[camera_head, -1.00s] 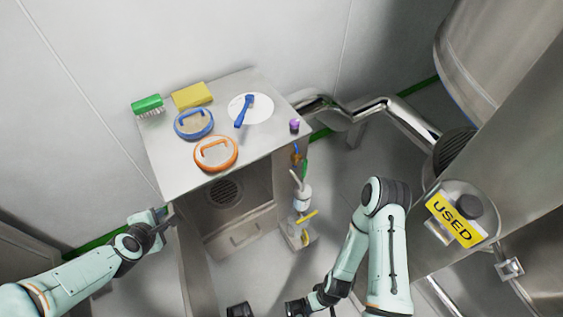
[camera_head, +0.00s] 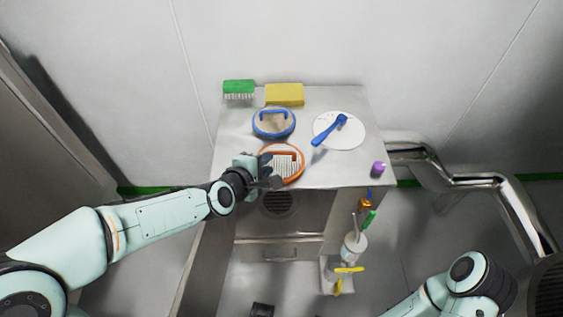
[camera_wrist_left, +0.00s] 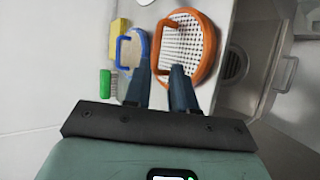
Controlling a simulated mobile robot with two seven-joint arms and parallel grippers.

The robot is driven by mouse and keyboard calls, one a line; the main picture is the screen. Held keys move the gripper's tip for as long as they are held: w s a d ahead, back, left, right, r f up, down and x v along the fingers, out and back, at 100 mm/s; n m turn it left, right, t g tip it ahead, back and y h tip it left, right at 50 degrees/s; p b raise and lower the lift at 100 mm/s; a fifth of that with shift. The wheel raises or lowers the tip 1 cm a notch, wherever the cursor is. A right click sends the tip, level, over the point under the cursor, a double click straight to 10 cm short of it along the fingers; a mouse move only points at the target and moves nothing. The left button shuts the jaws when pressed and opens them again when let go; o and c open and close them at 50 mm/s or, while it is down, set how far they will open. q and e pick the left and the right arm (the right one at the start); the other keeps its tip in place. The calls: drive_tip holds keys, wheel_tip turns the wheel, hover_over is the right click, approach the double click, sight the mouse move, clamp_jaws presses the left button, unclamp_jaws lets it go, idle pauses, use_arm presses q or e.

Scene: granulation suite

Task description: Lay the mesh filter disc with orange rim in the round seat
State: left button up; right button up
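The mesh filter disc with orange rim (camera_head: 296,172) lies on the steel table top (camera_head: 230,150), near its front edge. In the left wrist view its white mesh (camera_wrist_left: 190,45) and raised orange handle show just beyond my fingertips. My left gripper (camera_head: 272,172) is at the disc's left side; in the left wrist view its fingers (camera_wrist_left: 158,72) are apart, with nothing clearly held between them. Whether they touch the handle I cannot tell. My right arm shows at the lower right, its gripper out of view. I cannot identify the round seat for sure.
A blue-rimmed disc (camera_head: 273,134) lies just behind. A white round plate with a blue tool (camera_head: 330,130), a green brush (camera_head: 239,90), a yellow block (camera_head: 285,94) and a purple item (camera_head: 378,168) share the table. A round dark grille (camera_head: 278,203) is below.

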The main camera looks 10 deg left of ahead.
sight(280, 153)
use_arm(q)
drive_tip(key=x, duration=0.8)
drive_tip(key=shift+w+r, duration=0.15)
drive_tip(key=shift+r, duration=0.05)
clamp_jaws()
